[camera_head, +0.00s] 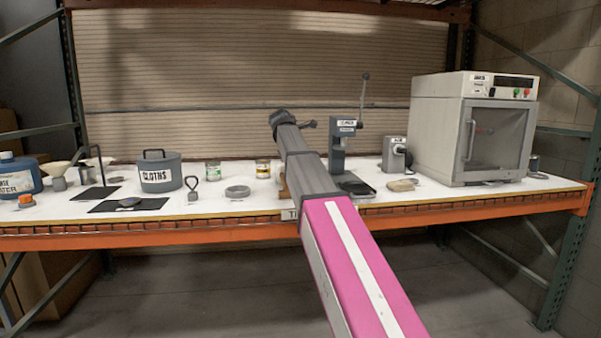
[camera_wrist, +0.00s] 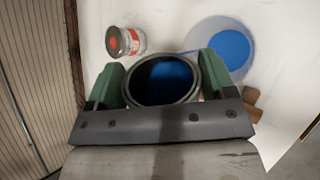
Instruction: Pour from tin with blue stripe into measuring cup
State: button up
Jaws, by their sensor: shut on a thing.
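In the wrist view my gripper (camera_wrist: 162,72) has its two green fingers on either side of an open, round tin (camera_wrist: 162,100) and is shut on it. I look down into the tin, which has a dark rim and blue inside. Its stripe is not visible. A pale translucent cup (camera_wrist: 197,62), apparently the measuring cup, stands just beyond the right finger with blue in its bottom. In the head view my arm hides the gripper, held tin and cup.
A tin with a red label (camera_wrist: 130,42) stands left of the cup in the wrist view. Brown blocks (camera_wrist: 251,114) lie by the cup.

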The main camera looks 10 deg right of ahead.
jog(key=shift+d+f+y, duration=0.1)
jog(key=shift+f+y, duration=0.15)
jog(key=shift+y, duration=0.05)
dwell(0.9)
